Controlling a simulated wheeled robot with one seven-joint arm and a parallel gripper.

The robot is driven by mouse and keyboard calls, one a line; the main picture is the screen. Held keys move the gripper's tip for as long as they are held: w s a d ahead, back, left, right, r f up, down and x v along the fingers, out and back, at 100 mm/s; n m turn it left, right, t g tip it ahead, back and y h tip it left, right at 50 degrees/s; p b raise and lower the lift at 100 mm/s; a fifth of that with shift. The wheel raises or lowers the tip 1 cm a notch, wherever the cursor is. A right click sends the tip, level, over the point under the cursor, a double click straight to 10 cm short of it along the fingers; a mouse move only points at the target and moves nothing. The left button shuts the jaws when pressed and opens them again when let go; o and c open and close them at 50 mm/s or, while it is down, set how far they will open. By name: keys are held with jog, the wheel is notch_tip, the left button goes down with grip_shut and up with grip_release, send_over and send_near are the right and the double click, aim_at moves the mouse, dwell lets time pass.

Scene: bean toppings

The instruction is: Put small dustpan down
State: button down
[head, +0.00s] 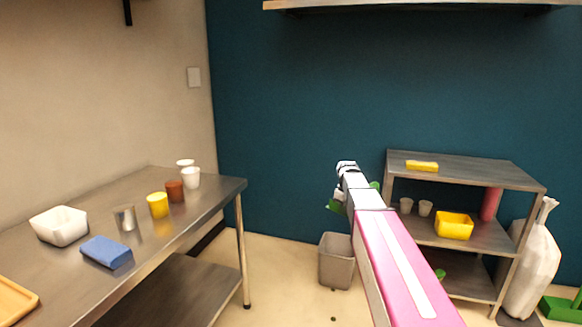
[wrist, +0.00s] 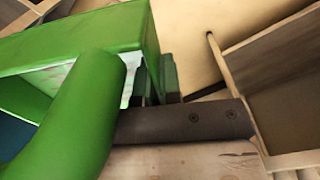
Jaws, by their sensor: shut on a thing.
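The small green dustpan (wrist: 85,45) fills the left of the wrist view, with its thick rounded handle (wrist: 80,115) close to the camera. My gripper (wrist: 160,82) is shut on it; the exact contact is partly hidden. In the head view, small green parts of the dustpan (head: 335,206) show on either side of my wrist, and my arm hides the rest. The dustpan is held up in the air, seen above the grey bin and left of the metal shelf unit in the picture.
A grey bin (head: 337,265) stands on the floor. The shelf unit (head: 470,172) holds a yellow sponge (head: 422,166), a yellow container (head: 454,226) and cups. A white sack (head: 535,262) and a green object (head: 562,309) are right. The steel table (head: 150,262) at left holds cups.

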jog(key=s+a+r+m, duration=0.1)
jog(key=s+r+m, duration=0.3)
jog(key=s, duration=0.3)
jog(key=s+a+r+m, duration=0.2)
jog(key=s+r+m, duration=0.2)
jog(key=s, duration=0.4)
jog(key=shift+s+r, duration=0.2)
jog(key=shift+s, duration=0.05)
jog(key=shift+a, duration=0.1)
jog(key=shift+s, duration=0.1)
